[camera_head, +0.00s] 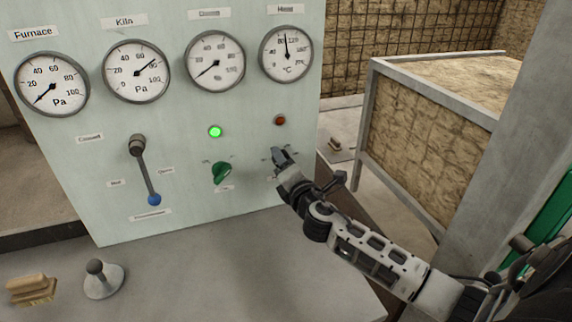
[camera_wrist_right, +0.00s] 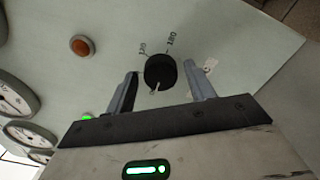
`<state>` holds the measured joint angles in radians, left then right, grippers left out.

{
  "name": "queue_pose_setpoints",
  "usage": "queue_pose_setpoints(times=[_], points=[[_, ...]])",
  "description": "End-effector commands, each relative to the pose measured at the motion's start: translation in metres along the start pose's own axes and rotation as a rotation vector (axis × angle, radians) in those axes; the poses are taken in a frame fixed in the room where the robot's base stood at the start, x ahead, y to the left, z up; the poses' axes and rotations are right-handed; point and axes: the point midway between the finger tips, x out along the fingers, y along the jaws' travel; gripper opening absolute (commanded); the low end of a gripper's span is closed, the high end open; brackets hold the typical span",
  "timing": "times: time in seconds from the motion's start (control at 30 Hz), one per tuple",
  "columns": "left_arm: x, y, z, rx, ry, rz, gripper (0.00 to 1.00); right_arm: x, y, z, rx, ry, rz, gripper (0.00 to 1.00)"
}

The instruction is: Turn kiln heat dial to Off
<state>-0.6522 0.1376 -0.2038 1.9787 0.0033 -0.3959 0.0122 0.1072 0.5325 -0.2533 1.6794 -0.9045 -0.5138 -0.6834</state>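The heat dial (camera_wrist_right: 160,72) is a round black knob with a pale pointer mark on its lower edge, in the upper middle of the right wrist view. Printed marks sit around it, among them 180 (camera_wrist_right: 171,39). My right gripper (camera_wrist_right: 162,82) is open, with one finger on each side of the knob. I cannot tell whether the fingers touch it. In the head view my right gripper (camera_head: 281,158) is at the panel below the Heat gauge (camera_head: 286,54) and hides the dial. The Heat needle points nearly straight up. My left gripper is not in view.
An unlit reddish lamp (camera_head: 280,120) is above my right gripper. A green knob (camera_head: 221,173) under a lit green lamp (camera_head: 215,132) is to its left. A blue-tipped lever (camera_head: 146,172) is farther left.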

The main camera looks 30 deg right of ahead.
Motion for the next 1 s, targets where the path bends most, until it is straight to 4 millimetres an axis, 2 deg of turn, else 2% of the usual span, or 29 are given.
queue_pose_setpoints(times=[0.3,0.47,0.57,0.8,1.0], points=[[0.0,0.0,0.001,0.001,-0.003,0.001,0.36,-0.001,0.0,0.0,0.001,0.0,0.0,0.6],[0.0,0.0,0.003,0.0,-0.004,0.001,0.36,-0.015,-0.001,-0.001,0.001,0.003,-0.001,0.6],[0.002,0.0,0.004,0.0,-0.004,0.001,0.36,-0.035,-0.002,-0.002,0.001,0.004,-0.002,0.6],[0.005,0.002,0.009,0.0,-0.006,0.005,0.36,-0.095,-0.003,-0.003,0.002,0.005,-0.003,0.6],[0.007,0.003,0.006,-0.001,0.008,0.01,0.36,-0.135,-0.002,-0.001,0.002,0.002,-0.002,0.6]])
